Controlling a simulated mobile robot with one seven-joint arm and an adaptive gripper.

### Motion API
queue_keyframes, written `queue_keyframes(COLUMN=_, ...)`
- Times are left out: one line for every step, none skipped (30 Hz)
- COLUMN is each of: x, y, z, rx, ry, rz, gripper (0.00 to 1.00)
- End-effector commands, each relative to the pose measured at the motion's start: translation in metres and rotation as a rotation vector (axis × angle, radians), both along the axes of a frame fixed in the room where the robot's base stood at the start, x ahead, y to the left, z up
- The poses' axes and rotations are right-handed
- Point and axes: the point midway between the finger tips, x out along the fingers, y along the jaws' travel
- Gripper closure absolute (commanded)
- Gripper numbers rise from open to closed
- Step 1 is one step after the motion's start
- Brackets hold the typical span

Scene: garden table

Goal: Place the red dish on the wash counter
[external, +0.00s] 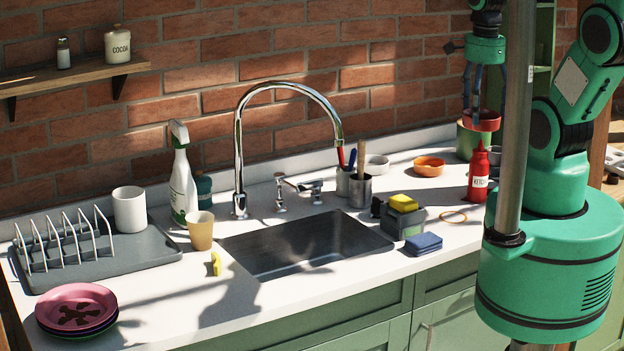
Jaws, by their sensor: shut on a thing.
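The red dish (484,121) is small and round and shows in the external view at the upper right. My gripper (474,108) points down from above and is shut on the dish. The dish is held up, over the far right part of the wash counter (376,292). In the picture it overlaps the top of a green pot (466,142), and the gap between them is hard to judge. My column hides part of the counter's right end.
A red ketchup bottle (479,178), an orange bowl (429,166) and a white bowl (377,165) stand nearby. The sink (305,245) and tall faucet (240,150) fill the middle. A caddy with sponges (402,215), dish rack (65,245) and stacked plates (76,305) also stand there.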

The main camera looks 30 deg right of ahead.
Motion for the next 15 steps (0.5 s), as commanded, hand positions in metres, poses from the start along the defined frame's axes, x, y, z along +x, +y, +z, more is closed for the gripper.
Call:
queue_keyframes(x=-0.001, y=0.0, z=-0.009, rx=0.0, ry=0.005, rz=0.001, gripper=0.53)
queue_keyframes(x=-0.001, y=0.0, z=-0.015, rx=0.0, ry=0.006, rz=0.001, gripper=0.53)
queue_keyframes(x=-0.001, y=0.0, z=-0.022, rx=0.0, ry=0.005, rz=0.001, gripper=0.53)
queue_keyframes(x=-0.001, y=0.0, z=-0.028, rx=0.0, ry=0.006, rz=0.001, gripper=0.53)
queue_keyframes(x=-0.001, y=0.0, z=-0.033, rx=0.0, ry=0.005, rz=0.001, gripper=0.53)
queue_keyframes(x=-0.001, y=0.0, z=-0.041, rx=0.0, ry=0.006, rz=0.001, gripper=0.53)
queue_keyframes(x=-0.001, y=0.0, z=-0.048, rx=0.0, ry=0.006, rz=0.001, gripper=0.53)
queue_keyframes(x=-0.001, y=0.0, z=-0.055, rx=0.0, ry=0.007, rz=0.001, gripper=0.53)
queue_keyframes(x=-0.002, y=0.0, z=-0.064, rx=0.0, ry=0.007, rz=0.002, gripper=0.53)
queue_keyframes(x=-0.002, y=0.0, z=-0.071, rx=0.0, ry=0.007, rz=0.002, gripper=0.53)
queue_keyframes(x=-0.002, y=0.0, z=-0.08, rx=0.001, ry=0.009, rz=0.002, gripper=0.53)
queue_keyframes(x=-0.002, y=0.0, z=-0.091, rx=0.001, ry=0.008, rz=0.002, gripper=0.53)
queue_keyframes(x=-0.003, y=0.0, z=-0.099, rx=0.001, ry=0.009, rz=0.002, gripper=0.53)
queue_keyframes(x=-0.003, y=0.0, z=-0.109, rx=0.001, ry=0.011, rz=0.002, gripper=0.53)
queue_keyframes(x=-0.003, y=0.0, z=-0.121, rx=0.001, ry=0.01, rz=0.002, gripper=0.53)
